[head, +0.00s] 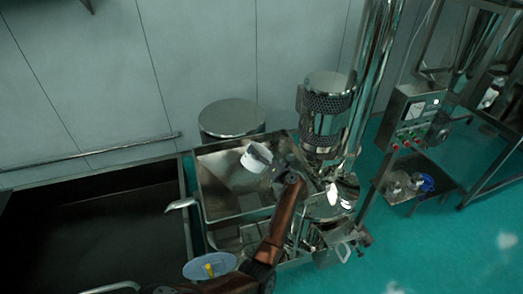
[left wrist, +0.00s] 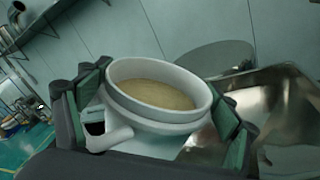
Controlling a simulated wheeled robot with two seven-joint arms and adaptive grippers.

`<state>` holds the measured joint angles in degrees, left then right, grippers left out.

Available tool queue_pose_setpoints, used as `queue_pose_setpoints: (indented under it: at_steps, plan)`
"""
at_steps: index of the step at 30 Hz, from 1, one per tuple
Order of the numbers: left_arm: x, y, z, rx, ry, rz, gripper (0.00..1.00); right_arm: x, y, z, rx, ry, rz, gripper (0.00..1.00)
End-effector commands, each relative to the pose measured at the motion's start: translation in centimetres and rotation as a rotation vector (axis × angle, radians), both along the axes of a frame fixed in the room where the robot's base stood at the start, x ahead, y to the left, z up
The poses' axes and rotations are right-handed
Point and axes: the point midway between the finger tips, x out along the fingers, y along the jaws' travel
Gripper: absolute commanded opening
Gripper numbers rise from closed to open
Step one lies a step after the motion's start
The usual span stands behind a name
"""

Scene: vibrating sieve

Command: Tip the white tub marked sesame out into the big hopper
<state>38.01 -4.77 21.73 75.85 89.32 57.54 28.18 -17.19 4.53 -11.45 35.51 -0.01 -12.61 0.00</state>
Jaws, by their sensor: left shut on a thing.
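The white tub (head: 256,158) is held in the air over the big steel hopper (head: 216,184) in the head view. In the left wrist view the white tub (left wrist: 120,106) is seen close up, with a round rim, a handle-like stub and tan contents inside. No marking can be read on it. My left gripper (head: 277,168) is shut on the tub, with a dark green finger pad on each side in the wrist view. The hopper's bright inner wall (left wrist: 278,92) shows right of the tub there. My right gripper is not in view.
A round steel lid or drum top (head: 231,118) stands behind the hopper. A steel column with a perforated motor housing (head: 326,103) rises right of it. A control box (head: 411,116) is further right. A dark open pit or bin (head: 95,225) lies left.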

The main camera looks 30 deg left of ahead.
Motion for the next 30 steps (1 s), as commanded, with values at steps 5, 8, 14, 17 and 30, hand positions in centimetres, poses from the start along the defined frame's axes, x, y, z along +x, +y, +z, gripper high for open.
queue_pose_setpoints:
  at_steps: [5,8,14,17,30]
  plan:
    - [0.0,0.0,0.4,0.031,0.056,-0.001,0.45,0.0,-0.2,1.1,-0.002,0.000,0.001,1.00]
    - [0.0,0.0,0.4,0.046,0.090,0.000,0.45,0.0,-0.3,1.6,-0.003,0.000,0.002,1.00]
    - [0.0,0.0,0.4,0.079,0.158,0.000,0.45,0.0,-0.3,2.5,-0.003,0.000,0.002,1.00]
    - [0.0,0.0,0.4,0.096,0.193,0.000,0.45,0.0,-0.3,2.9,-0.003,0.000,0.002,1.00]
    - [0.0,0.0,0.2,0.144,0.292,0.000,0.45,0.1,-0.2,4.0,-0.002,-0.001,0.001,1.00]
